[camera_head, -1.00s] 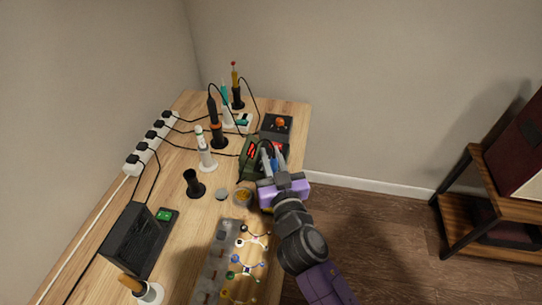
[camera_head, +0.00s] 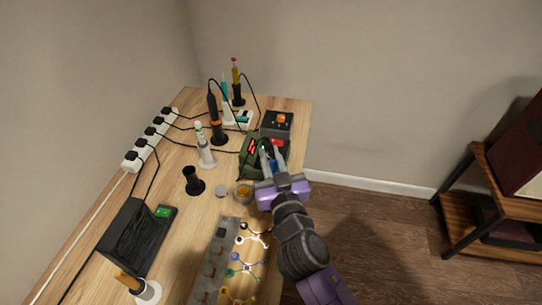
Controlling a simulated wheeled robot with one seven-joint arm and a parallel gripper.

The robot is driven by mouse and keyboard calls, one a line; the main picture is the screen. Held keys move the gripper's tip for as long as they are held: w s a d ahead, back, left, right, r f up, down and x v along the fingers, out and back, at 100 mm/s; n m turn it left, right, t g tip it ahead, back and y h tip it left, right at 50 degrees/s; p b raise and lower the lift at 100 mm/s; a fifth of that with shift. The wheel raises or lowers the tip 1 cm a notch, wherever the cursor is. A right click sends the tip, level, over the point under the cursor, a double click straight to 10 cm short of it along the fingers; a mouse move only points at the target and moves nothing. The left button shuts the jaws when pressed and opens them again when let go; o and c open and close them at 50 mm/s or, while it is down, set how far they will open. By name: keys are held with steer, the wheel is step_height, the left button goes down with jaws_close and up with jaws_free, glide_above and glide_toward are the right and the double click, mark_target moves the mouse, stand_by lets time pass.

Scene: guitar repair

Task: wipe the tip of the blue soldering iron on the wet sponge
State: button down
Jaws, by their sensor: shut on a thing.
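My gripper (camera_head: 271,154) is over the right edge of the bench, beside a dark green station with a red display (camera_head: 251,150). It is shut on the blue soldering iron, and only a small blue part (camera_head: 272,166) shows between the fingers. The iron's tip is hidden by the gripper and the clutter around it, so I cannot tell what it touches. I cannot pick out the wet sponge with certainty. A small round tin with yellowish filling (camera_head: 243,191) stands just left of my gripper's body.
Several other irons stand upright at the back, including an orange-and-black one (camera_head: 217,122) and a white one (camera_head: 204,150). An empty black holder (camera_head: 193,182) stands at left. A black box with an orange top piece (camera_head: 280,121) is behind my gripper. Black cables cross to a power strip (camera_head: 150,140).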

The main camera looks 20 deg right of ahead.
steer(key=shift+w+d, duration=0.1)
steer(key=shift+w+d, duration=0.15)
steer(key=shift+w, duration=0.05)
steer(key=shift+w+d, duration=0.3)
steer(key=shift+w, duration=0.1)
steer(key=shift+w+d, duration=0.15)
steer(key=shift+w, duration=0.05)
steer(key=shift+w+d, duration=0.15)
steer(key=shift+w, duration=0.1)
stand_by(0.3)
steer(key=shift+s+b, duration=0.1)
steer(key=shift+b, duration=0.35)
